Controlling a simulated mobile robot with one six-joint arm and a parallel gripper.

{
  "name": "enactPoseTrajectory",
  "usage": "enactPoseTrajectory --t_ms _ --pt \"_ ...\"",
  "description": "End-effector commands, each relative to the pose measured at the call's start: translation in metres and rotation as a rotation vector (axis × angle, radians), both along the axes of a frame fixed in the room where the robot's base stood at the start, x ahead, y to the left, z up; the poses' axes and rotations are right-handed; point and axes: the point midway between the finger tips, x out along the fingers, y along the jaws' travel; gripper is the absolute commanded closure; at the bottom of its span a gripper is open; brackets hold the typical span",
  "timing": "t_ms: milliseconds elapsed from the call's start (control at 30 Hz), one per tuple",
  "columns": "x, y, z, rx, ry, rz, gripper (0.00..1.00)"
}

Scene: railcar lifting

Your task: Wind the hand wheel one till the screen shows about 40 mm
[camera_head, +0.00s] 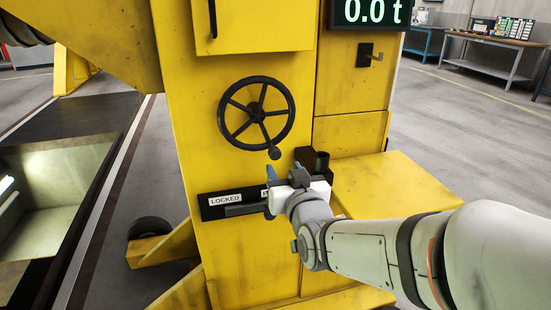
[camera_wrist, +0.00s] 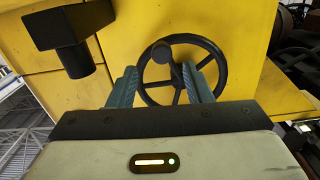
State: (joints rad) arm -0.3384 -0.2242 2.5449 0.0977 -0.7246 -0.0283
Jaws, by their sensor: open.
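The black spoked hand wheel (camera_head: 230,138) is on the front of the yellow column, its crank knob (camera_head: 274,153) at the lower right of the rim. My gripper (camera_head: 284,170) is open and empty just below the knob. In the wrist view my two blue-grey fingers (camera_wrist: 161,84) point at the wheel (camera_wrist: 221,60), with the knob (camera_wrist: 161,52) between and beyond the fingertips. No contact is clear. The screen (camera_head: 366,12) at the top reads 0.0 t in green; its upper edge is cut off, and no mm reading shows.
A black plate (camera_head: 224,199) marked LOCKED, with a lever, is below the wheel, partly behind my gripper. A pit (camera_head: 50,190) lies left.

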Motion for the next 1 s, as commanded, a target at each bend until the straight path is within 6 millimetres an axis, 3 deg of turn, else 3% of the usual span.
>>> enactPoseTrajectory --t_ms 567,1000 --pt "0.025 0.01 0.007 0.006 -0.021 0.003 0.55" --pt "0.068 0.023 0.001 0.008 -0.026 0.005 0.55"
